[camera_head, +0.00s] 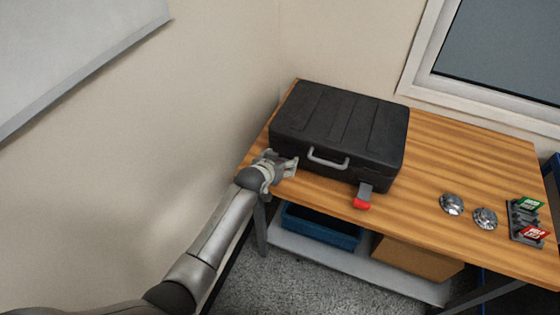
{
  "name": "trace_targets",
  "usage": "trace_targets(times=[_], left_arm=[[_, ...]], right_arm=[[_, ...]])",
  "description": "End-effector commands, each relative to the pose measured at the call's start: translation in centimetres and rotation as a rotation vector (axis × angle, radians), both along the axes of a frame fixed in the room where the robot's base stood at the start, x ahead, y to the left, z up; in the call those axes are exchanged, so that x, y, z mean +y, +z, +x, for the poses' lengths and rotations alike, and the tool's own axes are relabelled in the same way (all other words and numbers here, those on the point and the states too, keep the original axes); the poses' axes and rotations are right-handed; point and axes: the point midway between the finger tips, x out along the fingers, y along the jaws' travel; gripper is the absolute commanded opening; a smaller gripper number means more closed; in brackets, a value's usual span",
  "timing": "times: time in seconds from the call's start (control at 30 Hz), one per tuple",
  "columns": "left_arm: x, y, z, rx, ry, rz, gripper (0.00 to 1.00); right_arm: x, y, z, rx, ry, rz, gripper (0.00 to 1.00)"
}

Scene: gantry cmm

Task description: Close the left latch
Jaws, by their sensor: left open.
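A black case (338,126) lies with its lid down on the wooden table (425,220), its grey handle (328,160) on the front side. My left gripper (288,165) is open at the case's front left, left of the handle. No left latch can be made out; the gripper covers that part of the front. Whether the gripper touches the case I cannot tell. My right gripper is not in view.
Two round metal parts (452,204) and (485,218) and a dark rack (523,222) with green and red tags stand on the table's right. A blue bin (322,228) and a cardboard box (415,260) sit on the shelf below. A wall closes off the left.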

Motion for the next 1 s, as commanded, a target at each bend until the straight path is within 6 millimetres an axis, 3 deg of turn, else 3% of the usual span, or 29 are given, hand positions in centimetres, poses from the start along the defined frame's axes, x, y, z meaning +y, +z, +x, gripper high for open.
trace_targets(times=[0.33,1.0], left_arm=[[0.4,0.8,-1.2,-0.001,0.000,0.000,0.68],[2.7,6.1,-8.3,0.000,0.000,0.000,0.68]], right_arm=[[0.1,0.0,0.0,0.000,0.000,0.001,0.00],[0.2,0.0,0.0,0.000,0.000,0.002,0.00]])
